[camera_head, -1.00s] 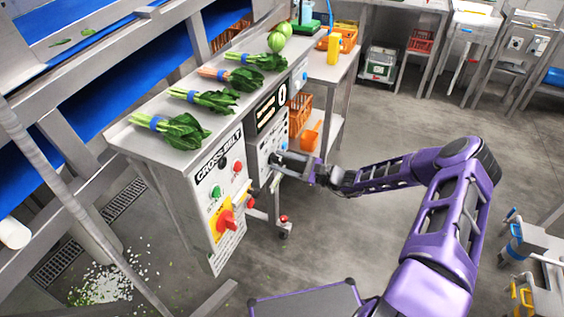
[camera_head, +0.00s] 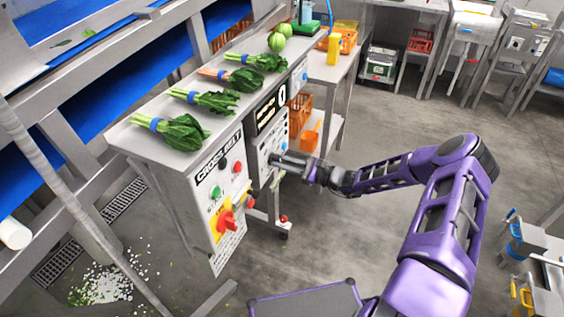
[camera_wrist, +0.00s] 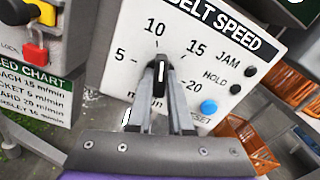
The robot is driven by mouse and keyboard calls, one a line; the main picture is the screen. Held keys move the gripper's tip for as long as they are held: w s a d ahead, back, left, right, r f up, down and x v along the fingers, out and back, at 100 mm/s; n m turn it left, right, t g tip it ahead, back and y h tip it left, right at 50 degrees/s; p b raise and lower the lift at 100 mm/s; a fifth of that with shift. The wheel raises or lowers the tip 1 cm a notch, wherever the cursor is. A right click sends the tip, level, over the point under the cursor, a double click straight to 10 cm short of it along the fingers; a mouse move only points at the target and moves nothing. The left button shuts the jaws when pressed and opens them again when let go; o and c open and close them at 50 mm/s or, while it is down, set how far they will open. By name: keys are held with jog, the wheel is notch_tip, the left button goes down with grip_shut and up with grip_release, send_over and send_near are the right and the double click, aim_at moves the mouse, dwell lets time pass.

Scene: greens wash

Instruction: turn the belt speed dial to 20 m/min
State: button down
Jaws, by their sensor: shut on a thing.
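The belt speed dial (camera_wrist: 160,72) is a black knob on a white panel (camera_wrist: 205,75) marked BELT SPEED, with 5, 10, 15 and 20 around it. Its white pointer line stands nearly upright in the wrist view, near the 10, though the fingers hide part of the dial. My gripper (camera_wrist: 160,90) is shut on the knob, one finger on each side. In the head view my gripper (camera_head: 274,160) meets the panel's front, and the dial is hidden behind it.
Beside the dial are black JAM and HOLD spots and a blue RESET button (camera_wrist: 209,107). A speed chart (camera_wrist: 35,92) hangs at left under a red padlock (camera_wrist: 36,54). The CROSS BELT box (camera_head: 205,210) stands left of my gripper. Greens bunches (camera_head: 172,130) lie on top.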

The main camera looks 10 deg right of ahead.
jog(key=m, duration=0.5)
jog(key=shift+m, duration=0.3)
jog(key=m, duration=0.5)
jog(key=shift+w+d+p, duration=0.1)
jog(key=shift+p, duration=0.25)
jog(key=m, duration=0.5)
jog(key=shift+m, duration=0.4)
jog(key=m, duration=0.5)
jog(key=shift+f, duration=0.15)
jog(key=shift+m, duration=0.4)
jog(key=c, duration=0.8)
grip_release()
jog(key=shift+d, duration=0.15)
